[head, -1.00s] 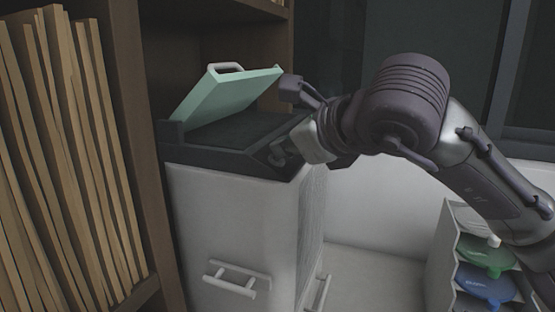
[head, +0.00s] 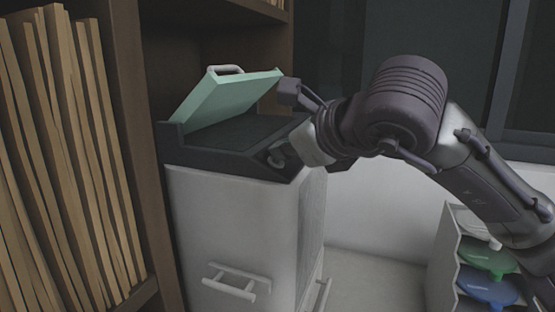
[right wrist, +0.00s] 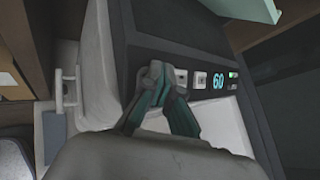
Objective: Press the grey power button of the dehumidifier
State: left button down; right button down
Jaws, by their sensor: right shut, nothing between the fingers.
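The dehumidifier (head: 235,215) is a white box with a dark top and a raised pale green lid (head: 230,97). In the right wrist view, its dark front panel (right wrist: 150,47) carries two small light grey square buttons (right wrist: 201,79), a lit blue "60" display (right wrist: 218,82) and small lights. My right gripper (head: 275,158) is at this panel with its fingers shut and empty. In the right wrist view, the fingertips (right wrist: 158,70) lie just left of the buttons and cover part of the panel. I cannot tell which button is the power one, or whether the tips touch the panel. My left gripper is out of view.
A wooden shelf (head: 126,120) with upright folders (head: 65,150) stands close on the left. A rack (head: 440,262) with coloured items is at the lower right. The floor between is clear.

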jog(key=shift+d+r, duration=0.3)
jog(key=shift+r, duration=0.4)
jog(key=shift+r, duration=0.1)
jog(key=r, duration=0.1)
jog(key=d+r+p, duration=0.1)
jog(key=r, duration=0.1)
jog(key=d+r, duration=0.1)
jog(key=shift+s+r+p, duration=0.15)
jog(key=shift+s+p, duration=0.2)
jog(key=shift+s, duration=0.05)
dwell(0.3)
